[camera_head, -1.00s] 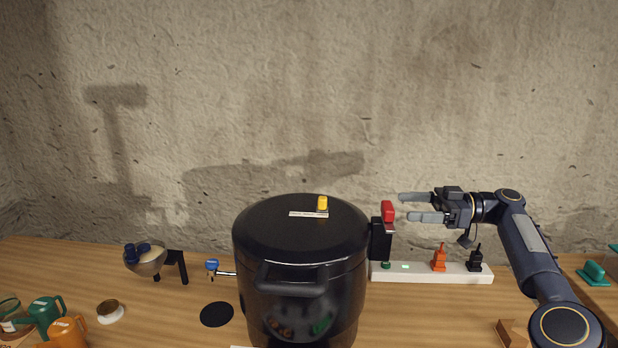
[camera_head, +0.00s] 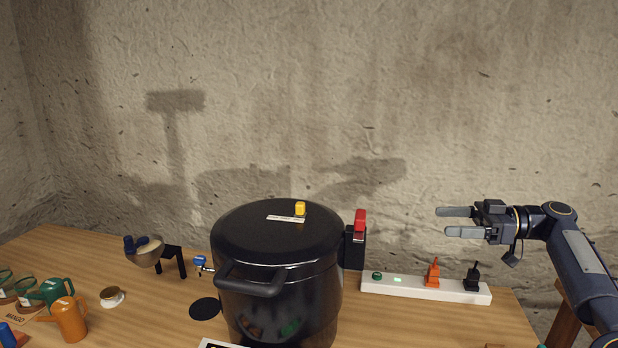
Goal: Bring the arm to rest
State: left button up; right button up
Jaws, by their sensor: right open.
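My right gripper (camera_head: 456,222) is open and empty. It points left in the air above the right end of the table, in front of the wall. The gripper is to the right of the black canner (camera_head: 281,290) and apart from it. The canner has a closed lid (camera_head: 270,228) with a yellow knob (camera_head: 300,209) on top and a red piece (camera_head: 360,220) at its right side. My left gripper is not in view.
On the left stand a bowl on a black stand (camera_head: 150,254), an orange can (camera_head: 70,320) and a green can (camera_head: 54,291). The wooden table (camera_head: 160,310) ends at the right.

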jog(key=s+a+r+m+g+h, duration=0.15)
jog(key=s+a+h, duration=0.3)
jog(key=a, duration=0.65)
jog(key=s+a+f+m+h, duration=0.3)
jog(key=s+m+h, duration=0.15)
jog(key=s, duration=0.45)
jog(key=s+d+f+m+t+h, duration=0.2)
jog(key=s+f+m, duration=0.3)
jog(key=s+f, duration=0.3)
jog(key=s+d+f+m+t+h, duration=0.1)
jog(key=s+f+m, duration=0.5)
jog(key=s, duration=0.9)
notch_tip(320, 180, down, 3)
jog(key=shift+s+d+t+h+p, duration=0.35)
jog(key=shift+d+h, duration=0.15)
jog(key=shift+h, duration=0.1)
jog(key=shift+c, duration=0.2)
